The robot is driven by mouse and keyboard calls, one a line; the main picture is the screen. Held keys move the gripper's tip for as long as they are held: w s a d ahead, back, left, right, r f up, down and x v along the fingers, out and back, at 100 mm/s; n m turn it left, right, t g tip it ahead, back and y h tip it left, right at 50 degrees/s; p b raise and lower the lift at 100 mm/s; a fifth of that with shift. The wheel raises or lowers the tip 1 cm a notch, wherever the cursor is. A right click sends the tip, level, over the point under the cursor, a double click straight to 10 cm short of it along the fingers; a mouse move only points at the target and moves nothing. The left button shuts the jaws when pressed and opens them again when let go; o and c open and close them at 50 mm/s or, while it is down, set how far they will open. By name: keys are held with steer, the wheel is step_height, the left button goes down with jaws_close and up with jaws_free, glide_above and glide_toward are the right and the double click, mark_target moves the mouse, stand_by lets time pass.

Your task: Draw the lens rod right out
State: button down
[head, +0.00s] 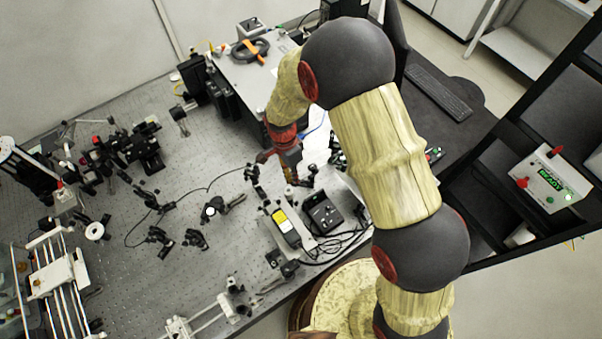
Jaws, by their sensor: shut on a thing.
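My gripper (290,176) points down over the optical bench (205,150), right of the bench's middle. Its red wrist shows, but its fingers are small and partly lost among dark parts. It is shut on a slim thing that I take to be the lens rod. The rod is too small and too hidden to make out clearly. I cannot tell whether its lower end is still inside a holder. Small black optic mounts (253,176) stand close to the left of the fingers, with more dark parts close to the right.
A black control box (323,212) and a yellow-labelled box (286,226) with cables stand in front of my gripper. Several black mounts and a rail frame (55,275) fill the bench's left. A keyboard (438,92) lies at the back right. A black shelf (530,150) stands at right.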

steer(key=c, duration=2.2)
jaws_free()
steer(key=shift+s+a, duration=0.1)
steer(key=shift+a, duration=0.1)
steer(key=o, duration=0.3)
step_height(320, 180, up, 12)
steer(key=w+a, duration=0.1)
steer(key=w, duration=0.1)
steer(key=shift+a+f, duration=0.15)
